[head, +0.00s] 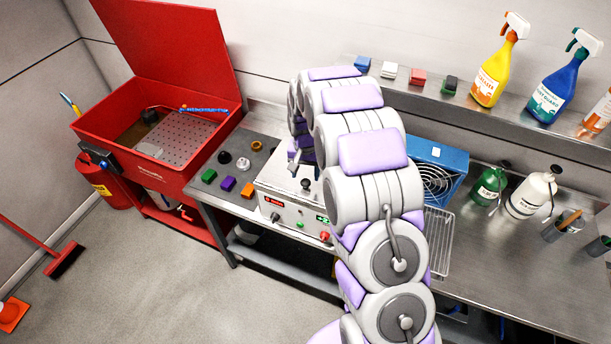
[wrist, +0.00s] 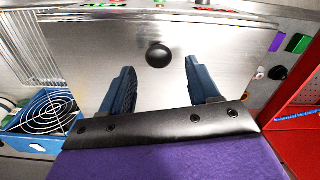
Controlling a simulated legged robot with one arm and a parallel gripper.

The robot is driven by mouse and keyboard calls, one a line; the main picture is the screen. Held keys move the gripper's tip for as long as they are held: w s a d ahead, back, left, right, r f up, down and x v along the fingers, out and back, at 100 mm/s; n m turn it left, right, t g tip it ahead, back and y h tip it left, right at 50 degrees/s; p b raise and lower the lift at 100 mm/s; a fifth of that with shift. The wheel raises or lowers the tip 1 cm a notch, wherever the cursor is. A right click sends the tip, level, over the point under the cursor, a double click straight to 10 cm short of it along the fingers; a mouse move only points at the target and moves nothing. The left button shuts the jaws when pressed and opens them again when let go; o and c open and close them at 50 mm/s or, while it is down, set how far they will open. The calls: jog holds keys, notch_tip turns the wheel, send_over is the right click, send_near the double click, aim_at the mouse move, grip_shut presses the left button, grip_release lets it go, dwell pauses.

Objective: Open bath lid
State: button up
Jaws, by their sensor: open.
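The bath is a steel box (head: 283,210) with a front control panel, standing on the bench and partly hidden by my arm in the head view. Its flat steel lid (wrist: 85,60) lies shut and fills most of the wrist view. A round black knob (wrist: 158,54) sits on the lid; it also shows in the head view (head: 306,184). My gripper (wrist: 159,66) is open and empty, with its two blue fingers apart over the lid. The knob appears between and just beyond the fingertips; the gap in height is unclear. The arm mostly hides the gripper in the head view.
A blue fan unit (head: 440,172) and a wire rack (head: 439,240) stand right of the bath. Several coloured blocks and knobs lie on a dark mat (head: 262,150) to its left. An open red parts washer (head: 205,182) stands farther left. A shelf (head: 420,88) with bottles runs behind.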

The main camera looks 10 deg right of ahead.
aim_at(306, 180)
jog(key=shift+f, duration=1.55)
grip_shut()
